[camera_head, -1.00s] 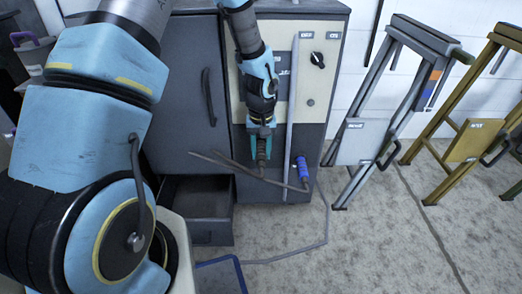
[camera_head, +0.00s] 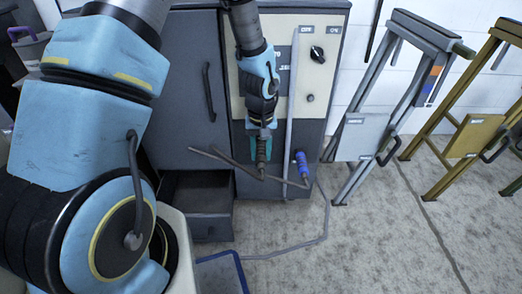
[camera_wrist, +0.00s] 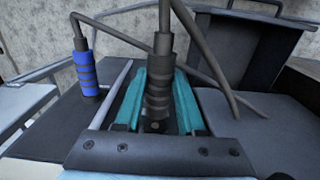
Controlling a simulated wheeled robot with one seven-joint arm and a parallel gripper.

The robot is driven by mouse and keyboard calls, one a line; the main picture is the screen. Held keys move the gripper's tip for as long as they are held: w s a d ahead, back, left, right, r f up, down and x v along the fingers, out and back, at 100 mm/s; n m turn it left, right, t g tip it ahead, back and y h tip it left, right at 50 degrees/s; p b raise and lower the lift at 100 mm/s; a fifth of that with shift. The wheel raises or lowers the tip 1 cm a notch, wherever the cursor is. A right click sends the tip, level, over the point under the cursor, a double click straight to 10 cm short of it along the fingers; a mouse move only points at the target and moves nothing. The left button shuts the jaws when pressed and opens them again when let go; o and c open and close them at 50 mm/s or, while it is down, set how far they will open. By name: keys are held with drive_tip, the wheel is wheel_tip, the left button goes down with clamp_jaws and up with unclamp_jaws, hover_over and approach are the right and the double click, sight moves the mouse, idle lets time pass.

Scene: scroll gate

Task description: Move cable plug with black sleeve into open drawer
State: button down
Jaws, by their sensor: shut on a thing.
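The cable plug with the black sleeve (camera_head: 261,158) is in my gripper (camera_head: 262,140), in front of the cabinet's beige and dark panel. In the wrist view the ribbed black plug (camera_wrist: 159,90) stands between the teal fingers (camera_wrist: 158,100), which are shut on it. Its grey cable runs off to the side. The open drawer (camera_head: 197,207) is at the bottom left of the cabinet, below and left of my gripper. The drawer looks empty. It may be the dark box at the upper right of the wrist view (camera_wrist: 250,55).
A second plug with a blue sleeve (camera_head: 301,164) sits at the cabinet front, right of my gripper; it also shows in the wrist view (camera_wrist: 88,72). Its cable trails on the floor. A grey stand (camera_head: 385,110) and a yellow stand (camera_head: 470,130) are at the right.

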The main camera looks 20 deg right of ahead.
drive_tip(key=shift+s+a, duration=0.25)
drive_tip(key=shift+s, duration=0.6)
drive_tip(key=shift+w+a, duration=0.1)
